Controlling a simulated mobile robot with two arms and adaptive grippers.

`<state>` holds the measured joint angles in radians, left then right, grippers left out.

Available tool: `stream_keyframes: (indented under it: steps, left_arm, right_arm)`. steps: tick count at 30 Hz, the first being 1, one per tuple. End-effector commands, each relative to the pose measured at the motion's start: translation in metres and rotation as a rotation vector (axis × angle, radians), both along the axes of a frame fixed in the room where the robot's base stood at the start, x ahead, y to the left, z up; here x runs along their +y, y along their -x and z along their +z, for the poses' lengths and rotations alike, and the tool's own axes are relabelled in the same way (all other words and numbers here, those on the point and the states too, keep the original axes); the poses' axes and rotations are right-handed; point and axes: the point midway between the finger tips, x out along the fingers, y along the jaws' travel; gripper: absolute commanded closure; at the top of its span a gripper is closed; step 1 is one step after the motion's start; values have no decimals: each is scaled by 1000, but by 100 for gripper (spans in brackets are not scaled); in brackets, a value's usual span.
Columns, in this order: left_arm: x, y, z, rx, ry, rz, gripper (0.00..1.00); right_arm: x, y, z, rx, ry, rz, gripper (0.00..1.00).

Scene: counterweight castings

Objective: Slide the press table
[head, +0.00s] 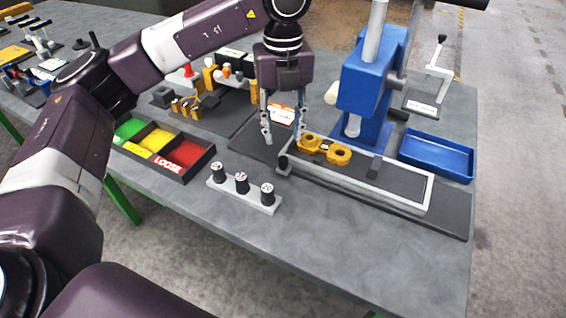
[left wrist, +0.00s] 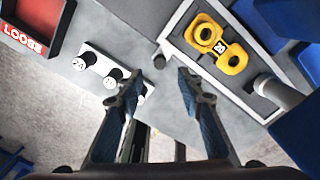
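The press table (head: 405,196) is a dark plate with a light metal border, lying low in front of the blue press (head: 372,85). A yellow two-ring casting (head: 324,149) lies on its left end, left of the press ram; it also shows in the left wrist view (left wrist: 218,45). A small black knob (head: 283,162) stands at the table's left end; in the left wrist view it (left wrist: 160,61) appears beyond the gap between my fingertips. My left gripper (head: 284,136) points down, open and empty, above and just behind the knob. My right gripper is out of view.
A white rack with several numbered black plugs (head: 243,190) stands in front left. A green, yellow and red sorting tray (head: 207,158) is farther left. A blue bin (head: 437,155) is right of the press. The bench front is clear.

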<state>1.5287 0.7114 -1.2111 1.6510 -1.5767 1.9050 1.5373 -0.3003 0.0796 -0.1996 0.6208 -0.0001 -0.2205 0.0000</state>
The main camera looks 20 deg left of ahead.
Motion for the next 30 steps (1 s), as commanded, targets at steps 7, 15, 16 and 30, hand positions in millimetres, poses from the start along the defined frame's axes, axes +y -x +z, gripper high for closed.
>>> stream_keyframes:
  steps: [7, 15, 16, 30]
  left_arm:
    - [0, 0, -11, 2, 0, 108, 66]
    - [1, 1, -52, 3, -1, 104, 66]
    - [0, 1, -57, 3, -1, 104, 66]
    - [0, 0, -80, -1, 1, 103, 66]
  right_arm:
    - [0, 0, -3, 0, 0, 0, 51]
    - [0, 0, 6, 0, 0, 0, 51]
    - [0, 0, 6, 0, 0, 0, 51]
    - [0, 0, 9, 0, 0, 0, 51]
